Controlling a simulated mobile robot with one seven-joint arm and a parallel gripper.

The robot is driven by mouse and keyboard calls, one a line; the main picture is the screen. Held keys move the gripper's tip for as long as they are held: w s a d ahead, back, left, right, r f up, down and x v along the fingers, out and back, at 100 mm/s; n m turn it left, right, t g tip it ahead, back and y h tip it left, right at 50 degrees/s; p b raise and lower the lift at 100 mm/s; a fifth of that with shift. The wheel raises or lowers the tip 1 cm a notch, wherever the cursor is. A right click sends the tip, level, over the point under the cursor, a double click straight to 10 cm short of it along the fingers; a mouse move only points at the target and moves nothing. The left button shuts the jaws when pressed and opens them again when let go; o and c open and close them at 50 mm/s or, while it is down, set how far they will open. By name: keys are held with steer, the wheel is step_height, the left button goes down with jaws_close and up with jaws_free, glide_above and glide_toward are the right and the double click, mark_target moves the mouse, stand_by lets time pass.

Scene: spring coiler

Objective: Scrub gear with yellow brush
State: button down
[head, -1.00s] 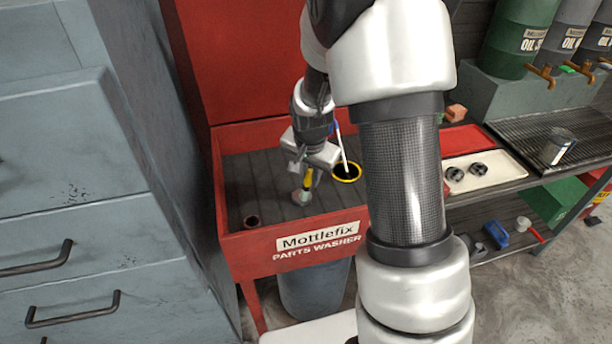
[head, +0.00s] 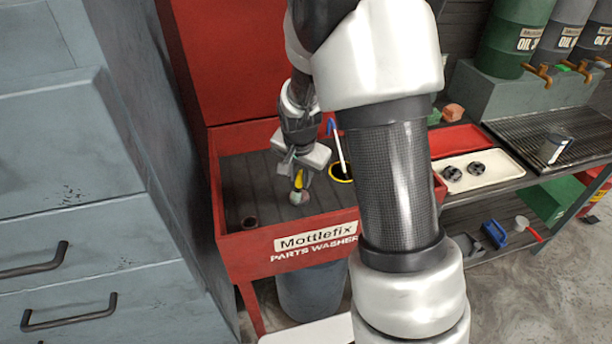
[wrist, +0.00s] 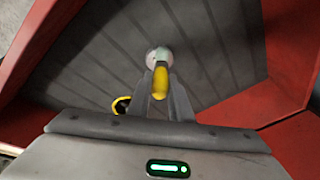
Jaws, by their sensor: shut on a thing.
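My gripper (head: 298,174) is shut on the yellow brush (head: 299,182) and holds it low over the red parts washer's basin (head: 330,213). In the wrist view the brush's yellow handle (wrist: 160,82) is between the fingers, pointing away from the gripper. A pale round shape shows at the brush's far end; I cannot tell whether it is only the bristles or also a gear beneath, nor whether it touches the basin floor. Two dark round gear-like parts (head: 452,174) lie in a white tray (head: 500,179) on the bench at right.
A yellow-rimmed black opening (head: 341,180) with a white and blue stick is just right of my gripper. Grey drawers (head: 75,200) stand close at left. The basin's left side is clear.

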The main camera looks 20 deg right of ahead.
steer(key=shift+a, duration=0.15)
steer(key=shift+s+d+b, duration=0.1)
steer(key=shift+d+b, duration=0.3)
steer(key=shift+d, duration=1.25)
steer(key=shift+a+f, duration=0.1)
steer(key=shift+a, duration=1.55)
steer(key=shift+d+b, duration=0.3)
steer(key=shift+d, duration=1.35)
steer(key=shift+a+p, duration=0.3)
steer(key=shift+a, duration=1.4)
steer(key=shift+s, duration=0.1)
steer(key=shift+d+r+p, duration=0.1)
steer(key=shift+r+p, duration=2.5)
steer(key=shift+r, duration=0.95)
